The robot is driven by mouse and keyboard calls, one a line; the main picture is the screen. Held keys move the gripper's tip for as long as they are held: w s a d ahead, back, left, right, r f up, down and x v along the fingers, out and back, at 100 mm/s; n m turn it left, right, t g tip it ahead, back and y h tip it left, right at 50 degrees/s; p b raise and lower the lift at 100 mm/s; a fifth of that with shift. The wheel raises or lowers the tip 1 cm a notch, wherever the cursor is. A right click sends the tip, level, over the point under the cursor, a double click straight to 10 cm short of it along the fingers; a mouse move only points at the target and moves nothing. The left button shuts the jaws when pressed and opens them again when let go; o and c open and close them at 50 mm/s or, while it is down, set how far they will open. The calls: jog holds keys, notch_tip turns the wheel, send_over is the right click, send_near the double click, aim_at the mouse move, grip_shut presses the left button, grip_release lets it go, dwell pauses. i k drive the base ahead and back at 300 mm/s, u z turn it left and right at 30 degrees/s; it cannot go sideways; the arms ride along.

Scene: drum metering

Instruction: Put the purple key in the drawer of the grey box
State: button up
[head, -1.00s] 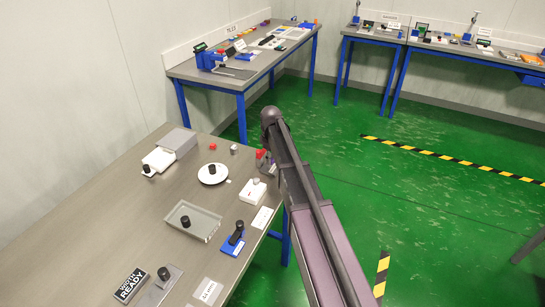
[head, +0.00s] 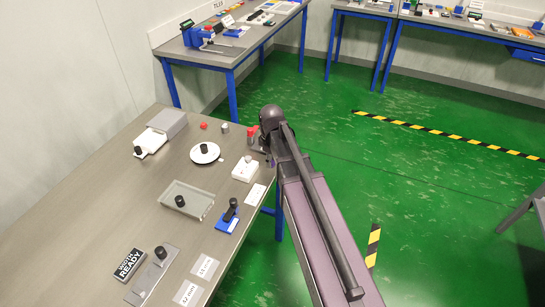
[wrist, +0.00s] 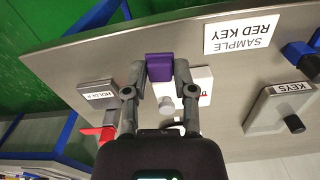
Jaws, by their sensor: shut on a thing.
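In the wrist view my gripper (wrist: 159,75) is shut on the purple key (wrist: 159,67), holding it between its fingertips over the bench edge area. In the head view the gripper is mostly hidden behind my arm, and only a small bit of purple (head: 272,162) shows beside it. The grey box (head: 168,123) stands at the far left of the bench. A white drawer (head: 150,142) with a black knob sticks out of its front. The drawer's inside is too small to make out.
On the bench (head: 100,210) are a white round dish (head: 205,153), a white block (head: 245,169), a grey tray (head: 187,200), a blue stand (head: 228,219) and small red and grey pieces. The bench's left side is clear.

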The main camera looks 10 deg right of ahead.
aim_at(153, 141)
jog(key=z, duration=0.25)
jog(key=i, duration=1.3)
jog(key=u, duration=0.8)
